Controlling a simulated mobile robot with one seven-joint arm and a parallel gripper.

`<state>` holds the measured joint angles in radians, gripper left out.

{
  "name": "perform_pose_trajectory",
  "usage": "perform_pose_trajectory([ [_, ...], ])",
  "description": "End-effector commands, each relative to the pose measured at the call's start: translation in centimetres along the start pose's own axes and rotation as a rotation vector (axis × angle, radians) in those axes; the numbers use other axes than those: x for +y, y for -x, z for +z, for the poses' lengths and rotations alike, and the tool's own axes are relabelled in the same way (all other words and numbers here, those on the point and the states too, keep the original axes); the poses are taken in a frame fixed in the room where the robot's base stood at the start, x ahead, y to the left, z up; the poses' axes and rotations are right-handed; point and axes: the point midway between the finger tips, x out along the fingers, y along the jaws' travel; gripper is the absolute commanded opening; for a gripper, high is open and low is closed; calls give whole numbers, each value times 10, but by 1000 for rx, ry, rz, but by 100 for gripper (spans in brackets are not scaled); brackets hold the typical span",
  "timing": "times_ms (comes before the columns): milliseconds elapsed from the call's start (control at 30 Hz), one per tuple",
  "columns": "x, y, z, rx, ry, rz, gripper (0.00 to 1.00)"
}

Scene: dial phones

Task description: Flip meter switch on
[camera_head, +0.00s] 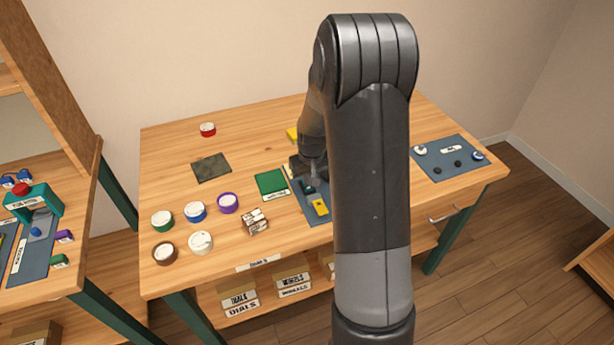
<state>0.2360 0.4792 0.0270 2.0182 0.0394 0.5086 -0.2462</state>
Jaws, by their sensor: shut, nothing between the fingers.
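A blue-grey mat (309,209) lies near the middle of the wooden table, partly hidden behind my arm. I cannot tell which part, if any, is the meter switch. My gripper (314,182) points down over the back of this mat, shut and empty. Its fingertips are small and partly lost against the dark parts, so I cannot tell whether they touch anything.
Several round dials (228,203) and a striped block (255,221) stand left of the mat. A green pad (271,182) lies close beside it. Another mat (446,158) with knobs is at the right.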

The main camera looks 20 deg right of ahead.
Motion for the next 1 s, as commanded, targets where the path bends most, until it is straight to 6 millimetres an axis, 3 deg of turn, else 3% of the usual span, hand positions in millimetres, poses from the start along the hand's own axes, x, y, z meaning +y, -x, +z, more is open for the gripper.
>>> perform_pose_trajectory([
  [333,0,2,0,2,0,1,0],
  [467,0,12,0,5,0,1,0],
  [1000,0,118,6,4,0,1,0],
])
